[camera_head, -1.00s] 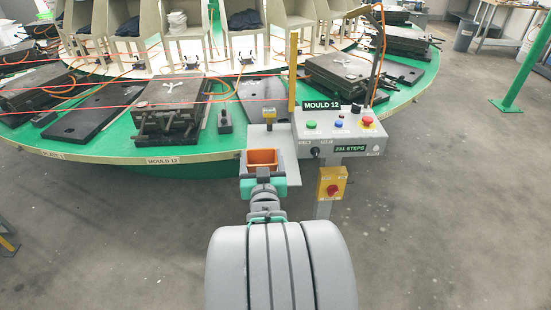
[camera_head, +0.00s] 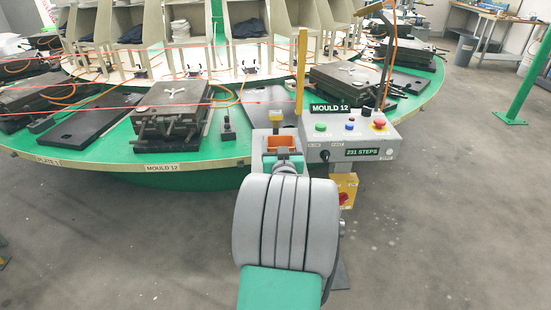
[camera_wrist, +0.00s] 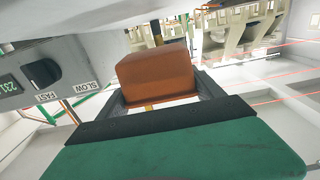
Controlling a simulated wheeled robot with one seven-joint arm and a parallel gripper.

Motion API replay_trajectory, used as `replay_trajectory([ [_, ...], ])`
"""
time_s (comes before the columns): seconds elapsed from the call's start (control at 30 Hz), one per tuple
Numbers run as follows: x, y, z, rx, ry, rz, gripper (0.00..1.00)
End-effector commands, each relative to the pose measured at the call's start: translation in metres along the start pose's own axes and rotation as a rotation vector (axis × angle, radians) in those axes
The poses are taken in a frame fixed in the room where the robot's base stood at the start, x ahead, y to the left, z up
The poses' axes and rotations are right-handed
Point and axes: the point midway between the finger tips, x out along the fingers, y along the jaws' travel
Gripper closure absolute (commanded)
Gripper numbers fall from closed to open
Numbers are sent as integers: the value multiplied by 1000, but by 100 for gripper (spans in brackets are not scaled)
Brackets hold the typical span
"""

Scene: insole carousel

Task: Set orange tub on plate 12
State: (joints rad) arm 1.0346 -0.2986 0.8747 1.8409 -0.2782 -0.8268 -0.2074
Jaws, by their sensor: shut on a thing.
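The orange tub (camera_head: 282,143) is in my gripper (camera_head: 284,157), in front of the carousel's near rim and left of the control box. In the wrist view the tub (camera_wrist: 158,75) sits between the two dark fingers (camera_wrist: 160,92), which are shut on it. Whether it touches the grey shelf (camera_head: 258,148) under it is unclear. A black flat plate (camera_head: 92,124) lies on the green carousel, left of the mould marked MOULD 12 (camera_head: 172,112). A rim label starting PLATE 1 (camera_head: 48,161) is below that plate; its last digit is hard to read.
The control box (camera_head: 350,138) with buttons stands just right of the tub, with a yellow post (camera_head: 300,70) behind. A small black block (camera_head: 228,130) stands near the carousel (camera_head: 215,152) rim. Red lines cross above the moulds. Floor at left is clear.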

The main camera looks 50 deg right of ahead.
Motion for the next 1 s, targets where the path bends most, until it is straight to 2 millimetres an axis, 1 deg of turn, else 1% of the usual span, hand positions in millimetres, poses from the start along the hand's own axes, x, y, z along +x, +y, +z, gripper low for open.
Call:
replay_trajectory([
  [0.1, 7, 0, 18, 1, -1, -5, 69],
  [0.2, 6, 2, 36, 0, -3, 0, 69],
  [0.23, 6, 2, 39, 0, -2, -1, 69],
  [0.47, 6, 1, 38, 0, 2, -1, 69],
  [0.63, 6, 2, 43, 0, 1, 0, 69],
  [0.67, 6, 2, 42, 0, 1, 1, 22],
  [0.9, 6, 4, 42, 0, 0, 3, 2],
  [1.0, 6, 4, 42, 0, 1, 3, 2],
])
